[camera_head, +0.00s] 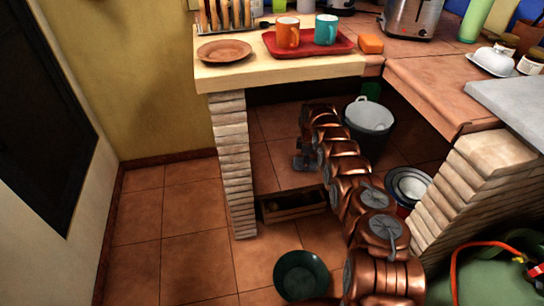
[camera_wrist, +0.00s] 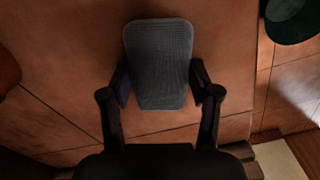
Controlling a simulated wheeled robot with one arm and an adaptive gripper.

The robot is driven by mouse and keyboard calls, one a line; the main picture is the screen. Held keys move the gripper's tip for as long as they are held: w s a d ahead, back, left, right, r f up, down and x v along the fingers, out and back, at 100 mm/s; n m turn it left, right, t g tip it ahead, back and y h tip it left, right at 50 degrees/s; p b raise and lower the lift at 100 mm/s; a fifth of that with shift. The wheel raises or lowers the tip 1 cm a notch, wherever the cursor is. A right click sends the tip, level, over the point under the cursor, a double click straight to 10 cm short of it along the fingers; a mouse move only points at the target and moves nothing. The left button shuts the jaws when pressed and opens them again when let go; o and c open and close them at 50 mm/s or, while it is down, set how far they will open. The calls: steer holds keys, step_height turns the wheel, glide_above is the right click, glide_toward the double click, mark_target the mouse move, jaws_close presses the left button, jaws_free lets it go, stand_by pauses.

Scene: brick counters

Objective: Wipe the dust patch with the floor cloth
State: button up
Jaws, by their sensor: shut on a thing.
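The floor cloth (camera_wrist: 160,50) is a grey, textured, roughly rectangular piece in the wrist view. My gripper (camera_wrist: 161,82) has one finger on each side of its lower part and is shut on it. The cloth lies over the terracotta floor in that view; I cannot tell whether it touches the tiles. In the head view, my gripper (camera_head: 301,163) is low under the counter, behind the brick pillar's right side, and partly hidden by my copper arm. The cloth is not clear there. I cannot make out a dust patch in either view.
A brick pillar (camera_head: 232,165) holds up the counter (camera_head: 290,73) above my arm. A low wooden crate (camera_head: 293,213) and a dark green bowl (camera_head: 300,275) are on the floor nearby. A bucket (camera_head: 369,118) stands to the right. Floor left of the pillar is clear.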

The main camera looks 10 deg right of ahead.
mark_target(270, 173)
steer(key=shift+d+f, duration=0.1)
steer(key=shift+d, duration=0.15)
steer(key=shift+a, duration=0.25)
steer(key=shift+s+a+p, duration=0.15)
steer(key=shift+a+p, duration=0.05)
steer(key=shift+a, duration=2.5)
steer(key=shift+s+a+p, duration=0.15)
steer(key=shift+a+p, duration=0.05)
steer(key=shift+a, duration=2.45)
steer(key=shift+s+a, duration=0.1)
steer(key=shift+a, duration=2.4)
step_height(270, 173, up, 8)
steer(key=p, duration=0.2)
steer(key=shift+r, duration=0.2)
steer(key=shift+d, duration=0.2)
